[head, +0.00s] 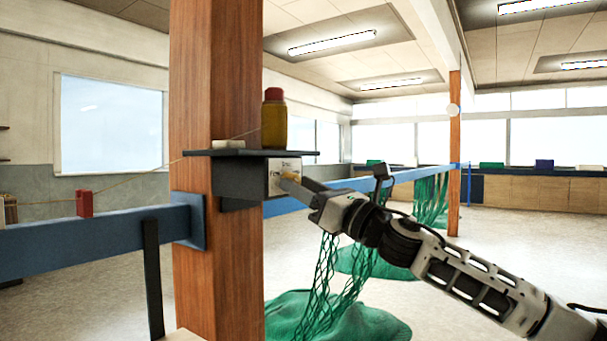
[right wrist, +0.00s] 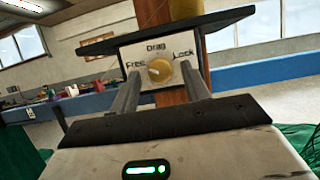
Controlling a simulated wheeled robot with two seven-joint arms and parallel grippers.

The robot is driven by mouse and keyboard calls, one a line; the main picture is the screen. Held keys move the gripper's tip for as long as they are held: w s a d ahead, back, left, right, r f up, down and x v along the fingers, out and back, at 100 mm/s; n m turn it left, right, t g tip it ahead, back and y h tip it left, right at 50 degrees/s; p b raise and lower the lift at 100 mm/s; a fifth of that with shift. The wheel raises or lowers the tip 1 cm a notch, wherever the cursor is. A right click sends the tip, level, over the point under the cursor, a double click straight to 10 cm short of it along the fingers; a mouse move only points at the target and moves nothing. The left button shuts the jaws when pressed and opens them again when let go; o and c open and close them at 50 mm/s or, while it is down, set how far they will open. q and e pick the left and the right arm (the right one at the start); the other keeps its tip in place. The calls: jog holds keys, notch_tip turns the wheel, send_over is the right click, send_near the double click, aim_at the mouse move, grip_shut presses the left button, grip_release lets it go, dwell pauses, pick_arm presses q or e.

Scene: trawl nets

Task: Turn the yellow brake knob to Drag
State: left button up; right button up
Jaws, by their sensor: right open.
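The yellow brake knob (right wrist: 160,71) sits on a pale plate (right wrist: 124,56) lettered Free on the left, Drag at the top and Lock on the right. In the right wrist view its face is visible; I cannot tell for certain which word its mark points to. In the head view the knob (head: 291,174) shows small and partly hidden by my gripper. My right gripper (head: 296,182) is open in front of the plate. In the right wrist view the fingers (right wrist: 160,76) stand on either side of the knob, apart from it. My left gripper is out of view.
A dark shelf (head: 240,153) juts out above the plate, carrying a yellow bottle (head: 274,122) with a red cap. A wooden post (head: 215,60) stands behind. A blue rail (head: 90,240) runs across, and green net (head: 335,315) lies on the floor below.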

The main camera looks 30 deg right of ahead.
jog(key=shift+w, duration=0.1)
jog(key=c, duration=1)
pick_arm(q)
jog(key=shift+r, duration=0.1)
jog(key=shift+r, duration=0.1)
